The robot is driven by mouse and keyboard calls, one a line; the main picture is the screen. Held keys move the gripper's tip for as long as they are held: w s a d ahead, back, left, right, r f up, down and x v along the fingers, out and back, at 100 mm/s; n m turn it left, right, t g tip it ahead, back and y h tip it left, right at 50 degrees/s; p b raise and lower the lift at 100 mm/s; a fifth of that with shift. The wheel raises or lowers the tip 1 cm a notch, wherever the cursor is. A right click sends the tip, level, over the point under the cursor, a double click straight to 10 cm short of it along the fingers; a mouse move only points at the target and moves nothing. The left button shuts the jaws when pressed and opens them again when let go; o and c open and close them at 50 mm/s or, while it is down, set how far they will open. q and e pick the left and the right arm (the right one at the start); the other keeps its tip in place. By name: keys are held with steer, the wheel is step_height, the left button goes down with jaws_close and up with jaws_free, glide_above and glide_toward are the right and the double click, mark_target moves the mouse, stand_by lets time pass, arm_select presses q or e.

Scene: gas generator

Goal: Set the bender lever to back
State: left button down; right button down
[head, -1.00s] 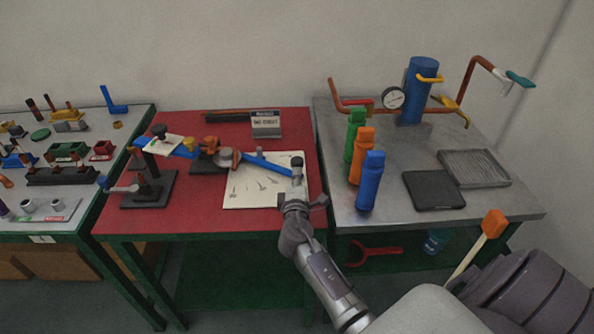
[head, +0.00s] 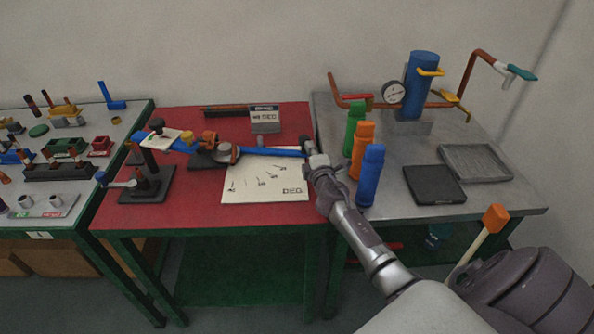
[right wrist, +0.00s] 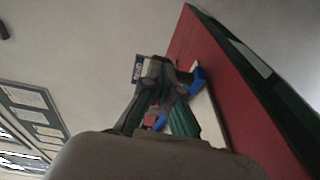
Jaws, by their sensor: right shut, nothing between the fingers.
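The tube bender sits on the red table (head: 130,216). Its blue lever (head: 270,151) runs right from the round grey pivot (head: 228,153), over the back part of the white degree plate (head: 270,186). My right gripper (head: 309,150) is shut and empty at the lever's right end, seemingly against it. The contact itself is hidden by the fingers. In the right wrist view a blue part (right wrist: 196,80), likely the lever end, shows beside my right gripper (right wrist: 158,75). My left gripper is not in view.
A small display (head: 265,122) stands behind the plate. Close to my right gripper on the grey table are green (head: 355,130), orange (head: 362,150) and blue bottles (head: 370,175). A blue cylinder with a gauge (head: 393,93) and pipes stands behind them.

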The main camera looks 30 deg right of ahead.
steer(key=shift+w+d, duration=0.6)
steer(key=shift+w, duration=0.1)
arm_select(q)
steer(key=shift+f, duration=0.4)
